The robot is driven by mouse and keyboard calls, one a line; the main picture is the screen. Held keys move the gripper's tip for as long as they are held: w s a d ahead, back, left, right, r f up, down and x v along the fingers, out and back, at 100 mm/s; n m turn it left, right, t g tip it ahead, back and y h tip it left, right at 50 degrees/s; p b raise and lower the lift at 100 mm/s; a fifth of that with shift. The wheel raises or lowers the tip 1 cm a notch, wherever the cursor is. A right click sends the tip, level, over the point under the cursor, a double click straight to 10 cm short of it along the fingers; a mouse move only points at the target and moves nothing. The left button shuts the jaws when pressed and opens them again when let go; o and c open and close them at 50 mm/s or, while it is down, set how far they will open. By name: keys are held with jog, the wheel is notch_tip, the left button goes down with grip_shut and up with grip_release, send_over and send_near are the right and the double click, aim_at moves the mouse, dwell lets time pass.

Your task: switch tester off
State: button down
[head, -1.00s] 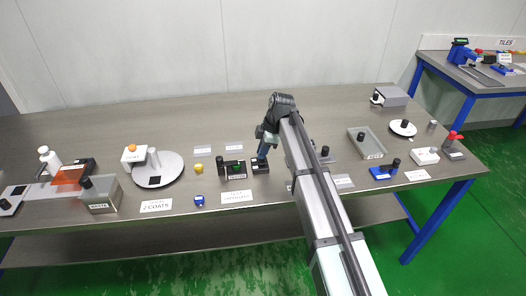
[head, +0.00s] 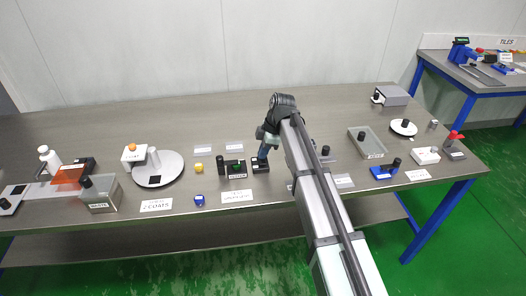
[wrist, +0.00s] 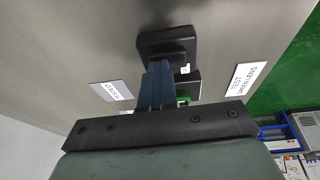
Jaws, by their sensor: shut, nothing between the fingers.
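A dark tester-like unit (head: 235,169) with a bit of green on it stands near the front edge of the table, behind a white sign starting with TEST (head: 237,196). A dark block (head: 261,167) sits just to its right. My gripper (head: 262,156) is over this block, fingers pointing down. In the wrist view my blue fingers (wrist: 157,85) are together and empty, with their tips at the black block (wrist: 168,40). I cannot tell whether they touch it. The unit with the green part (wrist: 185,94) is partly hidden behind the fingers. The switch position cannot be made out.
My arm covers the table to the right of the gripper.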

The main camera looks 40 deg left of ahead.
jog(key=w+r, duration=0.4)
jog(key=r, duration=0.8)
jog(key=shift+w+a+r, duration=0.15)
jog(key=shift+a+r, duration=0.1)
jog(key=c, duration=1.7)
grip_release()
jog(key=shift+r, duration=0.2)
jog(key=shift+o, duration=0.6)
jog(key=shift+s+a+r, duration=0.1)
jog(key=shift+s+a, duration=0.15)
jog(key=shift+a, duration=0.05)
jog(key=o, duration=0.5)
jog(key=shift+n, duration=0.4)
jog(key=s+a, duration=0.1)
jog(key=s, duration=0.1)
jog(key=s+a, duration=0.1)
jog(key=s, duration=0.1)
jog(key=shift+a+r, duration=0.3)
jog(key=shift+a, duration=0.05)
jog(key=shift+c, duration=0.2)
jog(key=shift+o, duration=1.2)
jog(key=shift+s+d+f+t+h, duration=0.1)
jog(key=shift+s+t+h, duration=0.25)
jog(key=shift+s, duration=0.85)
jog(key=m+t+h, duration=0.1)
jog(key=m+h, duration=0.1)
jog(key=m, duration=1.7)
send_over(263, 163)
notch_tip(263, 163, down, 14)
jog(key=shift+f, duration=0.2)
